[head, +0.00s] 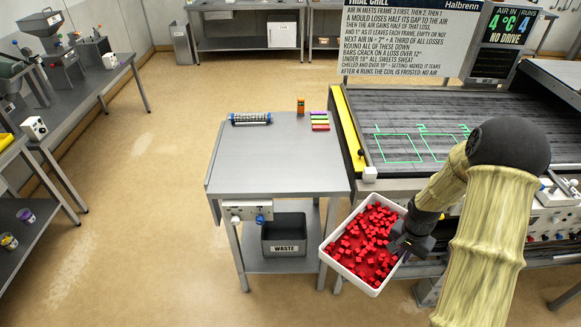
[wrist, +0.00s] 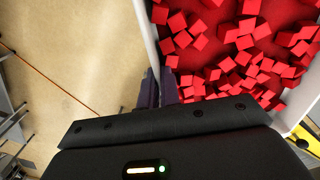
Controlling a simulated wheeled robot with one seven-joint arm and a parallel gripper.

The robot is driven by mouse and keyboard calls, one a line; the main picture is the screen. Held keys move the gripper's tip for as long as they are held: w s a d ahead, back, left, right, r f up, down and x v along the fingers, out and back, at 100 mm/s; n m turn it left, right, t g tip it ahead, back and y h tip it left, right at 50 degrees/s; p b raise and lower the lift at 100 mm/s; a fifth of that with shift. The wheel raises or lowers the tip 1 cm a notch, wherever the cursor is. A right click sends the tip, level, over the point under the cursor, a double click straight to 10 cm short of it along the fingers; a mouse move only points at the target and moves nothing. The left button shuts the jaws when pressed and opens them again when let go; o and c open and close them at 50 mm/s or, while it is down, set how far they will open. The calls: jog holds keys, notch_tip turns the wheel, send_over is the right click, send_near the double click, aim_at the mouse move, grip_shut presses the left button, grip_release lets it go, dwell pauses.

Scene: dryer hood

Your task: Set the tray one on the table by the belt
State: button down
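A white tray (head: 327,251) full of red cubes hangs in the air at the front right corner of the steel table (head: 262,165), in front of the belt (head: 440,120). My gripper (head: 402,245) is at the tray's right rim in the head view. In the wrist view my gripper's dark fingers (wrist: 160,92) straddle the tray's white wall (wrist: 152,40), with red cubes beside it. The fingers appear shut on the wall, though the fingertips are partly hidden. The tray looks slightly tilted in the head view.
A striped cylinder (head: 250,118), an orange item (head: 300,106) and coloured bars (head: 319,121) lie along the table's back edge. Most of the tabletop is bare. A waste bin (head: 284,235) stands on the lower shelf. A yellow rail (head: 347,128) edges the belt.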

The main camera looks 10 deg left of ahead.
jog(key=a+f+n+b, duration=0.3)
jog(key=f, duration=0.4)
jog(key=a+f+n+b, duration=0.3)
jog(key=a+f, duration=0.1)
jog(key=f, duration=0.4)
jog(key=shift+s+n, duration=0.25)
jog(key=shift+n, duration=0.05)
jog(key=shift+w, duration=0.1)
